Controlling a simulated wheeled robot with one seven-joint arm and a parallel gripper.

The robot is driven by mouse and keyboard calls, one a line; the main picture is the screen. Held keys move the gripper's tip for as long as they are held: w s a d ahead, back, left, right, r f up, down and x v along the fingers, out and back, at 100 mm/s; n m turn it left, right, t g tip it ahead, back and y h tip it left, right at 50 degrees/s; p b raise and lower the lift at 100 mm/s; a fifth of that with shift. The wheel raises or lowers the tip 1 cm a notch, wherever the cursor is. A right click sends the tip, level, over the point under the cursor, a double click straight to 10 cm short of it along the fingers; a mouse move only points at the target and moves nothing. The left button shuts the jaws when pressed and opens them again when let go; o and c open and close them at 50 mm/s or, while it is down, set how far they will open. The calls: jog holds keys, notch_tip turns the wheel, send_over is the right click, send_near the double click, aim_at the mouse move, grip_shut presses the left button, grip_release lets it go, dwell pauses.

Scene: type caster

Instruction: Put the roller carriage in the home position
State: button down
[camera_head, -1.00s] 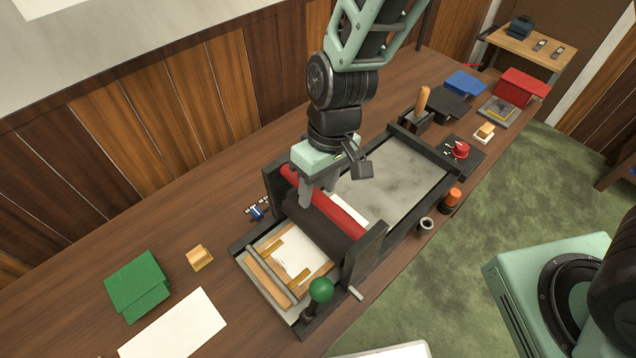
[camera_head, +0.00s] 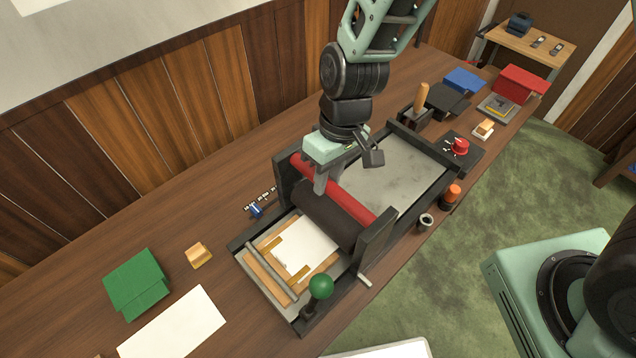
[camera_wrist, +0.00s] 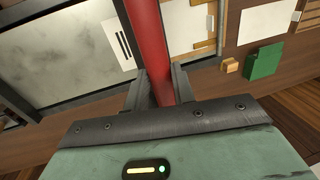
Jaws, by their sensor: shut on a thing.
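The roller carriage (camera_head: 376,241) spans the press bed. It has dark upright side plates, a dark roller (camera_head: 326,217) and a red crossbar (camera_head: 354,204). My gripper (camera_head: 326,184) is shut on the red crossbar, near its middle. In the wrist view the two fingers (camera_wrist: 159,88) close on either side of the red crossbar (camera_wrist: 150,38). The carriage stands around the middle of the press. The grey bed plate (camera_head: 400,172) lies to its upper right. A wood frame with white paper (camera_head: 303,248) lies to its lower left. My gripper hides part of the far side plate.
A green-knobbed lever (camera_head: 320,287) stands at the press's near left corner. A green box (camera_head: 137,285) and white sheet (camera_head: 178,323) lie left.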

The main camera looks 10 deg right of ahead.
jog(key=w+d, duration=0.7)
jog(key=d, duration=0.3)
jog(key=w+d+b, duration=0.1)
jog(key=w+d, duration=0.6)
jog(key=d, duration=0.4)
jog(key=shift+w+d, duration=0.2)
jog(key=shift+w, duration=0.1)
jog(key=shift+r, duration=0.1)
jog(key=c, duration=1.2)
grip_release()
jog(key=shift+w+d, duration=0.1)
jog(key=shift+o, duration=0.2)
jog(key=shift+b, duration=0.3)
notch_tip(320, 180, up, 17)
jog(key=w+d+b, duration=0.1)
jog(key=d+b, duration=0.1)
jog(key=b, duration=0.2)
jog(key=shift+w+d, duration=0.3)
